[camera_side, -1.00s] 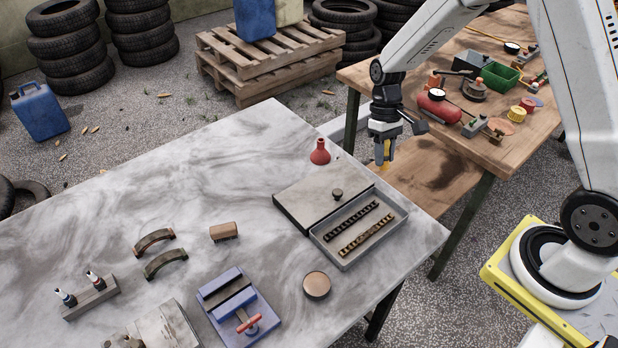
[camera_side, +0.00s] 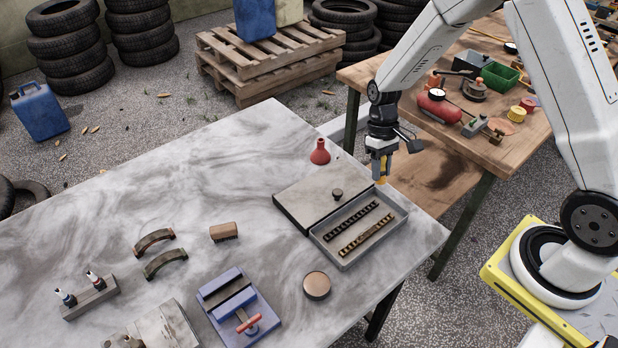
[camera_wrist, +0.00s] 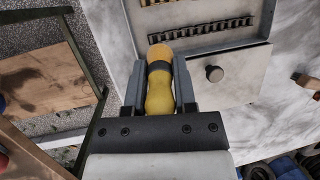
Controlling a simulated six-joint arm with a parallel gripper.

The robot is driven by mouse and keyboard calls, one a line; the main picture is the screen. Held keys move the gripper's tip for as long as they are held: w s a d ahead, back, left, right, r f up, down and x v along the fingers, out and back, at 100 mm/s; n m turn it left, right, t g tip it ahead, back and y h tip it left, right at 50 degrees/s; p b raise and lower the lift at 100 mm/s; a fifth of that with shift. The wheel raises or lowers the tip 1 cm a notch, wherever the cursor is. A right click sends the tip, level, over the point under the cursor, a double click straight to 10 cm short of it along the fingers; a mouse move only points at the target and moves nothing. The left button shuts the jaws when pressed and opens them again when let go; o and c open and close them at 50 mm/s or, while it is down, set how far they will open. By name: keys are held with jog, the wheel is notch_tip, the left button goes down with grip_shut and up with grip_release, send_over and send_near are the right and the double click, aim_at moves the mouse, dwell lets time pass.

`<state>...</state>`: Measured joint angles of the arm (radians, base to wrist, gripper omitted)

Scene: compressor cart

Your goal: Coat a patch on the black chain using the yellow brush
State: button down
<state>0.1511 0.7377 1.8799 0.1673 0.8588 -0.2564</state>
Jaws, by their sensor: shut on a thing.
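My gripper (camera_side: 381,169) is shut on the yellow brush (camera_wrist: 160,82), held off the table's far right edge in the side view, close to the open tray (camera_side: 360,238). In the wrist view the brush's yellow handle with a dark band shows between the two fingers; its bristles cannot be made out. Two chains lie side by side in the tray: the black chain (camera_side: 353,221), nearer the lid, and a brownish chain (camera_side: 367,235). In the wrist view one dark chain (camera_wrist: 205,28) shows beyond the brush tip. The gripper is apart from both chains.
The tray's lid with a knob (camera_side: 310,190) lies beside it, and a red funnel-shaped thing (camera_side: 320,152) stands behind. A round tin (camera_side: 317,286), blue vise (camera_side: 238,303) and wooden block brush (camera_side: 223,232) sit farther left. A wooden bench (camera_side: 510,120) with tools stands right.

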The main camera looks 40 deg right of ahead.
jog(key=shift+r, duration=0.1)
jog(key=shift+r, duration=0.35)
jog(key=shift+f, duration=3.5)
jog(key=shift+a+f, duration=0.55)
jog(key=shift+a, duration=7.45)
jog(key=shift+d, duration=7.9)
jog(key=shift+d+r, duration=0.2)
jog(key=shift+a+r, duration=0.1)
jog(key=shift+r, duration=3.75)
jog(key=shift+a, duration=0.1)
